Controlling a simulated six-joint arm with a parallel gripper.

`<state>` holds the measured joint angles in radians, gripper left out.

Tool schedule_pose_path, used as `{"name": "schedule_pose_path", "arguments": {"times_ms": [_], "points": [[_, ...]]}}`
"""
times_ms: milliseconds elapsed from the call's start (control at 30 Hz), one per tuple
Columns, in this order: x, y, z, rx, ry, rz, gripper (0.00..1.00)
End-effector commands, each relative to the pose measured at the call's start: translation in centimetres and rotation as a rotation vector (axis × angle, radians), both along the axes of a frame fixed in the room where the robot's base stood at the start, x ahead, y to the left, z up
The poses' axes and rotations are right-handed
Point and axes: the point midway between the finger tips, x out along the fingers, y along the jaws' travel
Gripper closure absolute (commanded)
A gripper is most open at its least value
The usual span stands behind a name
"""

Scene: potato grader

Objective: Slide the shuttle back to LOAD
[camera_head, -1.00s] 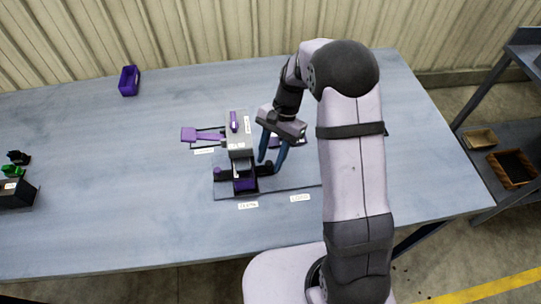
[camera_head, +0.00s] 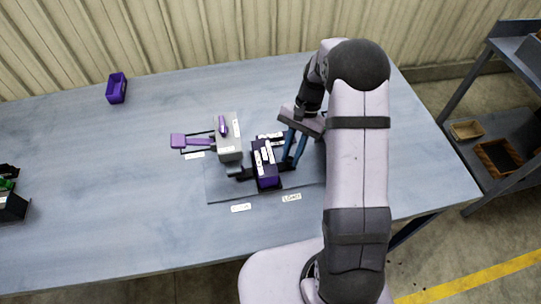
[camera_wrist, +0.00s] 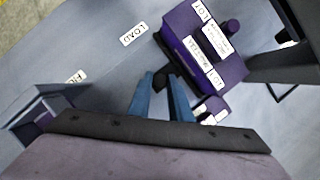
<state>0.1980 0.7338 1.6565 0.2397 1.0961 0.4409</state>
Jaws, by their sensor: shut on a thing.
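The shuttle (camera_head: 266,170) is a dark purple block with several white labels on top. It stands on the grey base plate, right of the grey station block (camera_head: 229,150) and behind the LOAD label (camera_head: 291,198). My gripper (camera_head: 289,160) is at the shuttle's right side. In the wrist view the blue fingertips of my gripper (camera_wrist: 162,80) are closed around a small dark knob (camera_wrist: 166,82) beside the shuttle (camera_wrist: 200,52). The LOAD label (camera_wrist: 133,34) also shows there. The fingers hide part of the knob.
A purple paddle on a dark frame (camera_head: 178,141) sticks out left of the station block. Another white label (camera_head: 240,208) lies left of LOAD. A purple bin (camera_head: 117,88) stands at the back left. Dark items sit at the left edge. The table front is clear.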

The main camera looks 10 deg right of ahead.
Motion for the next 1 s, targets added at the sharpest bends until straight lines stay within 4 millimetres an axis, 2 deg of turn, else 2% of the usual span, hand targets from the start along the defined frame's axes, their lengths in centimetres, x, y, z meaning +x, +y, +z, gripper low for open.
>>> {"name": "schedule_pose_path", "arguments": {"times_ms": [33,133,433,467,533,867,1000], "points": [[0.1,-1.0,0.2,0.001,-0.003,-0.004,1.0],[0.1,-1.9,0.1,0.001,-0.002,-0.002,1.0],[0.1,-2.1,0.1,0.001,-0.003,0.001,1.0],[0.1,-2.1,0.1,0.001,-0.003,0.001,0.8],[0.1,-2.1,0.1,0.001,-0.003,0.001,0.63],[0.1,-2.1,0.1,0.001,-0.002,0.0,0.63],[0.4,-2.4,0.8,0.0,-0.004,0.0,0.63]]}}
